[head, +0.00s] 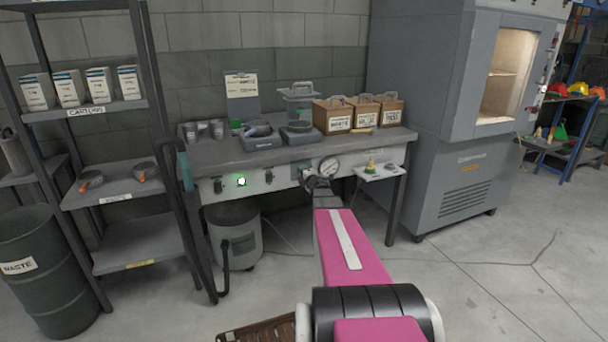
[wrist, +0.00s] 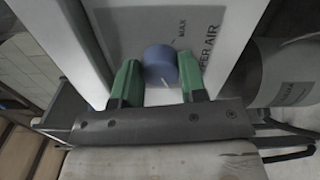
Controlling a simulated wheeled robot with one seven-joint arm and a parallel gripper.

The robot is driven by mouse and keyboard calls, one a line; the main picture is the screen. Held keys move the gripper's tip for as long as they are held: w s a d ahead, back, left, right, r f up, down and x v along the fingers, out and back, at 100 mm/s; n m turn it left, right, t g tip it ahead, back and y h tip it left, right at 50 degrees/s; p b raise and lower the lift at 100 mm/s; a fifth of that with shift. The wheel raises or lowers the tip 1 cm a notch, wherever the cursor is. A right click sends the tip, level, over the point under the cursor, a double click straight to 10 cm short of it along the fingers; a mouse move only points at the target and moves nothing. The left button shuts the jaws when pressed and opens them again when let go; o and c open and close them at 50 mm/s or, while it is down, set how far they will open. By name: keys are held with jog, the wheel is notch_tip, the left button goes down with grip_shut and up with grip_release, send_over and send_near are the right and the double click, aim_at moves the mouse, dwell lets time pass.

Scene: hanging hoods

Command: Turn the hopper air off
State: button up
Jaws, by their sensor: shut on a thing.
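The hopper air knob (wrist: 160,64) is a round blue-grey knob on a pale panel. The panel label (wrist: 205,35) reads "MAX" beside the knob, with "…PER AIR" partly cut off. A pale mark shows on the knob's lower part. My gripper (wrist: 158,76) has green fingers, one on each side of the knob, and is shut on it. In the head view my pink arm reaches to the bench's front panel (head: 285,178), beside a round gauge (head: 329,167). There the arm's end hides the knob.
A lit green button (head: 241,181) is left on the same panel. The bench top (head: 215,152) holds a clear hopper unit (head: 299,105) and brown boxes (head: 333,115). A grey bin (head: 235,240) stands below. A tall grey cabinet (head: 420,80) is right, shelves (head: 130,188) left.

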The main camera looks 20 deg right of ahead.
jog(key=shift+n, duration=0.7)
jog(key=o, duration=0.9)
jog(key=s, duration=1.1)
jog(key=shift+d, duration=0.2)
jog(key=shift+a, duration=0.1)
